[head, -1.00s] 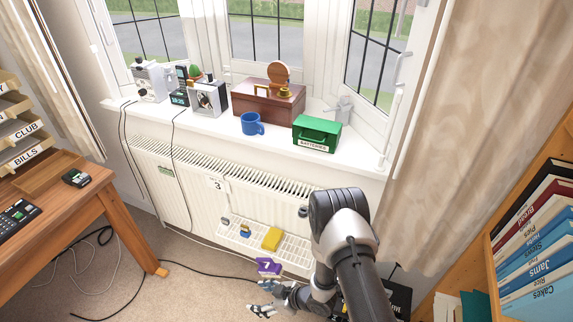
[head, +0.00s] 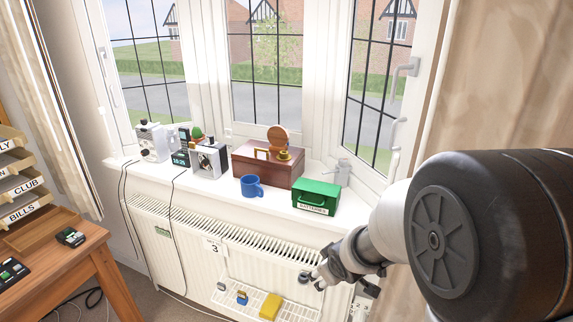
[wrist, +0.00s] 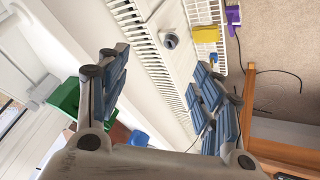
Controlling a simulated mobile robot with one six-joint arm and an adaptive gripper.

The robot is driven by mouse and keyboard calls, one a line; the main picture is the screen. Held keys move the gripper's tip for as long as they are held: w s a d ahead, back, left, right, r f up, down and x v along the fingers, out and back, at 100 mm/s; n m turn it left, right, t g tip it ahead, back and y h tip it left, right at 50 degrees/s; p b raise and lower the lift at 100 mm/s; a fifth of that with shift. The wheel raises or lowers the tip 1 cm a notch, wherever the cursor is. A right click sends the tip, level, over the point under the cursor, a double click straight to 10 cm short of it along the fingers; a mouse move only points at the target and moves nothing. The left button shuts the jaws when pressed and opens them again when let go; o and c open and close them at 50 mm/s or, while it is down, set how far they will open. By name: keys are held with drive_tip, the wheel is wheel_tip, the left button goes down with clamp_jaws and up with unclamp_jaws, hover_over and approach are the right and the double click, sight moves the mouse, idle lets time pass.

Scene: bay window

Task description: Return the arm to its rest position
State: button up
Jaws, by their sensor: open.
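My gripper (head: 322,276) is open and empty in front of the radiator (head: 180,240), below the green batteries box.
The windowsill holds a green box (head: 316,198), a blue mug (head: 251,186), a brown chest (head: 268,165) and other items. A white wire rack (head: 296,313) with a yellow item (head: 270,306) hangs low on the radiator. A wooden desk (head: 95,275) stands left.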

drive_tip(key=s+d+r+m+h, duration=0.1)
drive_tip(key=s+d+r+m, duration=0.15)
drive_tip(key=s+r, duration=0.45)
drive_tip(key=s+r+m+g, duration=0.1)
drive_tip(key=s+r, duration=0.3)
drive_tip(key=s, duration=0.7)
drive_tip(key=s+r+m+g, duration=0.1)
drive_tip(key=s+r+m, duration=0.2)
drive_tip(key=s, duration=0.8)
drive_tip(key=shift+s+d+r+m+y, duration=0.15)
drive_tip(key=shift+d+r+m+y, duration=0.2)
drive_tip(key=shift+r, duration=0.25)
